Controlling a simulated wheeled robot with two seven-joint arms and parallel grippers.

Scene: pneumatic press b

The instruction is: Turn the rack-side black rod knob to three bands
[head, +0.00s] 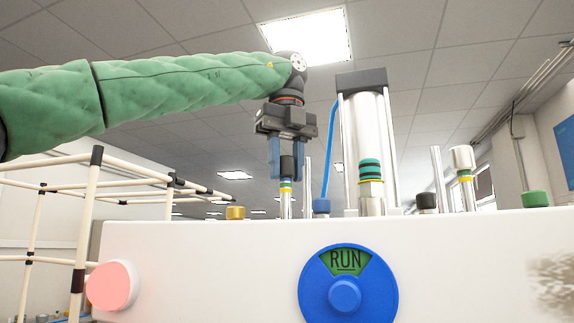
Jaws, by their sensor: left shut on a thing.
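The rack-side black rod knob (287,168) tops a slim silver rod that rises behind the upper edge of the white press body. Coloured bands, with blue and yellow among them, show on the rod just below the knob; they are too small to count surely. My left gripper (287,167) comes down from above, its blue fingers on either side of the knob and shut on it. The fingers hide part of the knob's sides. My right gripper is not in view.
The white press body (200,262) bears a blue RUN dial (345,295) and a pink button (111,286). A silver cylinder (366,130) with a blue hose (332,145) stands right of my gripper. A pale pipe rack (83,225) stands left. Another banded rod (465,175) stands right.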

